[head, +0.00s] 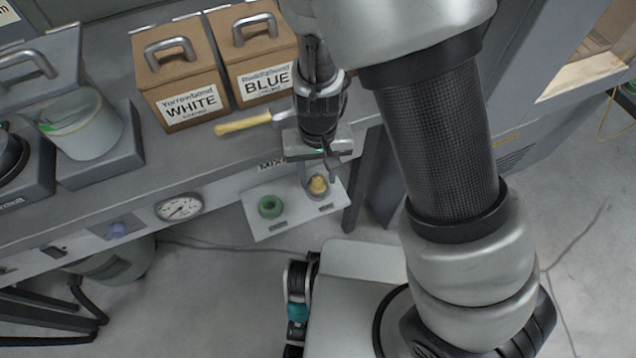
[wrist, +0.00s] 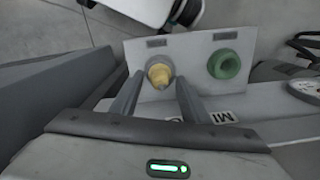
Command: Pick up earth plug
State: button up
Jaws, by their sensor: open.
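A yellow plug (head: 318,184), the likely earth plug, sits upright in a round grey socket on the small white panel (head: 290,225) below the bench front. It also shows in the wrist view (wrist: 159,74), between and beyond my fingertips. My gripper (head: 328,168) is open, pointing down over the plug, with nothing held. In the wrist view its two fingers (wrist: 160,90) stand on either side of the plug in the picture; whether they touch it cannot be told. A green ring-shaped socket (wrist: 233,68) sits beside the plug on the same panel.
A gauge (head: 179,208) and a blue knob (head: 116,230) are on the bench front.

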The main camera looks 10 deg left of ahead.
jog(key=shift+f, duration=0.45)
jog(key=shift+c, duration=0.3)
grip_shut()
jog(key=shift+r, duration=0.15)
notch_tip(320, 180, up, 10)
jog(key=p, duration=0.4)
notch_tip(320, 180, up, 5)
jog(key=p, duration=0.5)
send_over(318, 176)
